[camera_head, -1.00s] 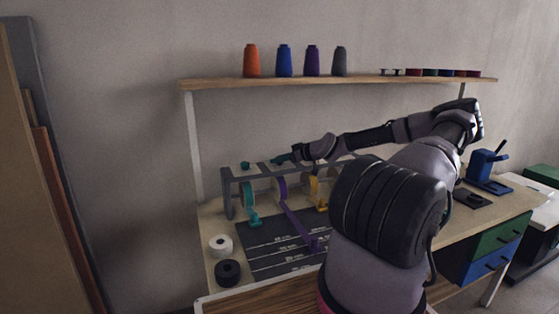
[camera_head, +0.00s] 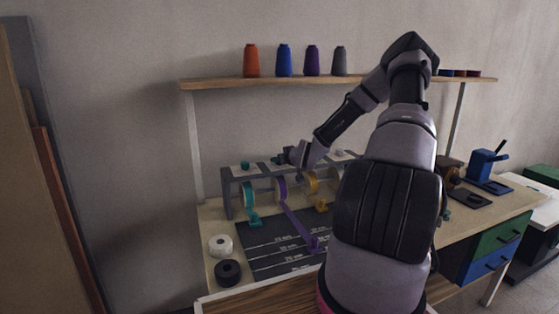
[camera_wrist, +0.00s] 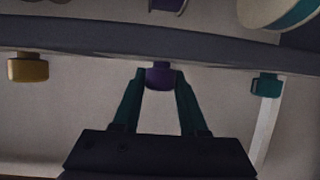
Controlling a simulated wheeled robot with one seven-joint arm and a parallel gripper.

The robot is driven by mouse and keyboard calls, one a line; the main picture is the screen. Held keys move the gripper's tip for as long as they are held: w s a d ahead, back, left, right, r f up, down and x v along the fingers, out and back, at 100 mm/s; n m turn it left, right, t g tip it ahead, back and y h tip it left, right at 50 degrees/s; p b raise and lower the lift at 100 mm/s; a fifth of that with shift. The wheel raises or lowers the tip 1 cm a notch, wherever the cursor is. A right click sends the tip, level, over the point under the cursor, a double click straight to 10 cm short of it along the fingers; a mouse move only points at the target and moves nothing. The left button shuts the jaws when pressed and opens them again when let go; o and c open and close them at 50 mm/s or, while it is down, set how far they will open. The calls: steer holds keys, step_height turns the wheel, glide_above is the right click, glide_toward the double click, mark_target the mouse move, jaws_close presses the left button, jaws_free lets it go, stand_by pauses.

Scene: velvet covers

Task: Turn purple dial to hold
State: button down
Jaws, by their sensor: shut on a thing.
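The purple dial (camera_wrist: 160,77) sits on the grey rack's rail, in the middle of the wrist view. My gripper's teal fingers (camera_wrist: 160,82) are on both sides of it and closed against it. In the head view my gripper (camera_head: 281,158) is at the top of the rack (camera_head: 229,190), above the purple ribbon roll (camera_head: 280,189); the dial is hidden there. Any markings around the dial are too small to read.
A teal dial (camera_wrist: 266,84) and a yellow dial (camera_wrist: 28,68) flank the purple one in the wrist view. A purple ribbon (camera_head: 300,226) runs down onto a dark mat (camera_head: 270,262). A shelf (camera_head: 215,84) with thread cones (camera_head: 284,61) hangs above the rack.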

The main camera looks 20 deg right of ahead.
steer(key=m+h, duration=0.3)
steer(key=h, duration=0.1)
steer(key=shift+w+a+r, duration=0.1)
steer(key=shift+a+r, duration=0.1)
steer(key=shift+a, duration=0.05)
steer(key=m+g+h, duration=0.1)
steer(key=m+h, duration=0.2)
steer(key=shift+m+g+h, duration=0.3)
steer(key=shift+h, duration=0.1)
steer(key=shift+d+m+g+h, duration=0.2)
steer(key=shift+m+g+h, duration=1.7)
steer(key=shift+m, duration=0.5)
steer(key=shift+f, duration=0.1)
steer(key=shift+c, duration=2.2)
jaws_free()
steer(key=v, duration=1)
steer(key=shift+s+a, duration=0.25)
steer(key=shift+a, duration=0.1)
